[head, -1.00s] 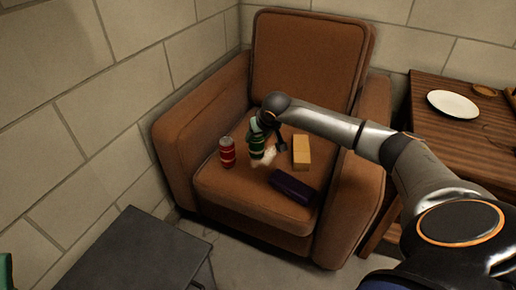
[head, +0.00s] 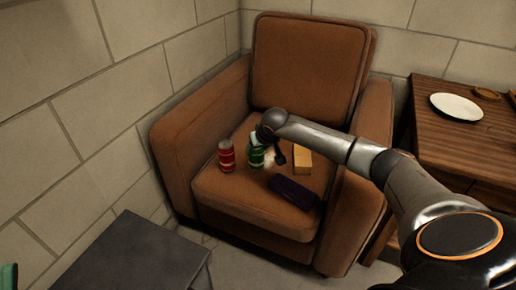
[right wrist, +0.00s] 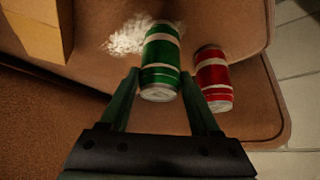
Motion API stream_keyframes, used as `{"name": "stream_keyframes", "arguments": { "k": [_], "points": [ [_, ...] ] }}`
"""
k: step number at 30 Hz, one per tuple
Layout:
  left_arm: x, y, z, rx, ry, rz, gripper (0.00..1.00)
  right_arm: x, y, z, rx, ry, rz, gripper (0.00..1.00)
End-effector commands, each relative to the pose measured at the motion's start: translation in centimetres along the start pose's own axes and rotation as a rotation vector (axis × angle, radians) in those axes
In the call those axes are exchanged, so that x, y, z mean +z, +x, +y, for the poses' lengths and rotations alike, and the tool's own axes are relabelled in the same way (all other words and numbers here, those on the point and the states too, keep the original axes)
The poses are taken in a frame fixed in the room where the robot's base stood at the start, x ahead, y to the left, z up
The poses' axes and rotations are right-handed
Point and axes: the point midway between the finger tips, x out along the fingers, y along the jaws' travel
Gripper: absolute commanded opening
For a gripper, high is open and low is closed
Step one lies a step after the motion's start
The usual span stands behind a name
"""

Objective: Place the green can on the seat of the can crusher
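The green can (head: 256,157) stands on the brown armchair's cushion, partly hidden by my right gripper (head: 268,148). In the right wrist view the green can (right wrist: 160,62), with pale bands, has its near end between the two fingers of my right gripper (right wrist: 160,76). The fingers are apart, with a narrow gap showing on each side of the can. I cannot make out a can crusher in these frames.
A red can (head: 226,156) stands left of the green one. A yellow box (head: 302,160) and a dark purple box (head: 293,192) lie on the armchair (head: 240,212). A grey table (head: 135,262) is at lower left; a wooden table (head: 440,140) with a plate (head: 457,107) is at right.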

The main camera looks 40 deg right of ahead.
Motion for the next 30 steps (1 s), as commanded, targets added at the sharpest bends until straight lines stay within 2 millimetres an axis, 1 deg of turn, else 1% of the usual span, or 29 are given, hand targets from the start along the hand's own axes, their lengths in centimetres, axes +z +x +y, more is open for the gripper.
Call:
{"name": "stream_keyframes", "arguments": {
  "k": [1,6,8,17,20,23,30],
  "points": [
    [0.0,0.0,0.0,-0.002,-0.001,-0.001,0.5,0.0,0.0,0.0,0.0,0.001,0.0,0.68],
    [0.0,0.0,0.0,-0.003,-0.002,-0.001,0.5,0.0,0.0,0.0,0.0,0.0,0.0,0.87],
    [0.0,0.0,0.0,-0.003,-0.002,-0.001,0.5,0.0,0.0,0.0,0.0,0.0,0.0,0.93],
    [-0.2,0.2,-0.1,-0.004,-0.004,-0.001,0.5,-0.2,-0.4,0.0,0.0,0.001,0.0,0.93],
    [-0.7,0.6,-0.4,-0.004,-0.009,0.003,0.5,-0.6,-1.3,0.1,0.001,-0.001,0.001,0.93],
    [-1.4,1.2,-0.7,-0.004,-0.013,0.008,0.5,-0.6,-3.0,0.1,0.002,-0.003,0.002,0.93],
    [-3.0,2.5,-1.7,-0.008,-0.023,0.017,0.5,-0.6,-8.0,0.1,0.001,-0.004,0.001,0.93]
  ]
}}
